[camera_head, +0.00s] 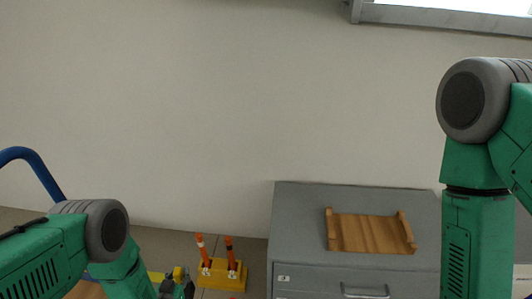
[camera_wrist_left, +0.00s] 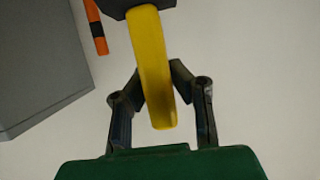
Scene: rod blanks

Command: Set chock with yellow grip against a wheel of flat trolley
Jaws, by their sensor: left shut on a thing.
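My left gripper (camera_head: 178,286) is low in the head view, left of centre. In the left wrist view its two dark fingers (camera_wrist_left: 156,80) are closed on the yellow grip (camera_wrist_left: 152,50) of the chock. The chock's dark body (camera_wrist_left: 138,6) is cut off at the top edge. A bit of the yellow grip (camera_head: 178,272) also shows in the head view. The flat trolley shows as a blue bent handle (camera_head: 36,168) at the far left, partly behind my left arm. No trolley wheel is visible. My right gripper is out of view; only its arm shows.
A yellow stand (camera_head: 222,275) with two orange-and-white posts is on the floor just right of my left gripper. A grey drawer cabinet (camera_head: 300,230) with a wooden tray (camera_head: 370,234) on top stands right of it. A pale wall is behind.

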